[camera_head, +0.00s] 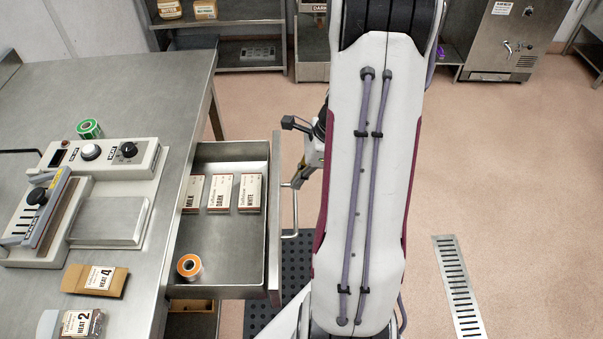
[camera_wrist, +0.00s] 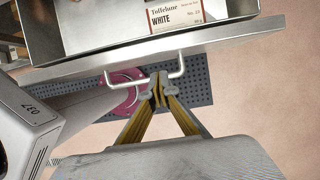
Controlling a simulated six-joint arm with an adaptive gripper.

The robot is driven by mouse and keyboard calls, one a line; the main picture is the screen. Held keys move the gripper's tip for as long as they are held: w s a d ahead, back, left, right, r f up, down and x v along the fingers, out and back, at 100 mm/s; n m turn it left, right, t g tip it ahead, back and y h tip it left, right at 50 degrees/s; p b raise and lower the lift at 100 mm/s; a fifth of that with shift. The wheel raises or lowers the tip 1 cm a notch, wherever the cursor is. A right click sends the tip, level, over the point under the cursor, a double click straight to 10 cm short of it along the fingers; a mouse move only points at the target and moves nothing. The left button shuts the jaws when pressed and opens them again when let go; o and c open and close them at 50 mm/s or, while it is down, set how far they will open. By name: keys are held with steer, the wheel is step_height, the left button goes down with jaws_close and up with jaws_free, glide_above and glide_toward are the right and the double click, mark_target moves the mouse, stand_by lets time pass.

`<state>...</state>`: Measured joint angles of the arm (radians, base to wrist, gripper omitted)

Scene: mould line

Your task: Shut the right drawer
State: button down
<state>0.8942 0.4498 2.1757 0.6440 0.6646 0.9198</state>
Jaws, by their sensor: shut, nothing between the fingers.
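The right drawer (camera_head: 225,253) is pulled out from the steel bench at its right side. In the wrist view the handle (camera_wrist: 147,70) shows just beyond my gripper (camera_wrist: 158,84), whose fingers are together at the handle. I cannot tell whether they touch it. In the head view my arm hides most of the gripper.
The bench (camera_head: 150,85) carries a sealing machine (camera_head: 110,215), a green tape roll (camera_head: 89,129) and packs labelled HEAT 4 (camera_head: 96,280) and HEAT 2 (camera_head: 76,324). A dark perforated mat (camera_head: 296,262) lies on the floor beside the drawer. Open floor extends to the right.

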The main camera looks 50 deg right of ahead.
steer(key=x, duration=0.6)
steer(key=shift+f, duration=0.15)
steer(key=shift+a, duration=0.15)
stand_by(0.3)
steer(key=w+a, duration=1.7)
steer(key=shift+w+a, duration=0.15)
steer(key=shift+w, duration=0.05)
steer(key=shift+w+a, duration=0.2)
steer(key=shift+w, duration=0.05)
steer(key=shift+a, duration=0.1)
steer(key=shift+r, duration=0.2)
steer(key=shift+d+r, duration=0.2)
steer(key=shift+r, duration=0.5)
steer(key=v, duration=0.8)
steer(key=shift+s+d, duration=0.4)
steer(key=shift+s, duration=0.1)
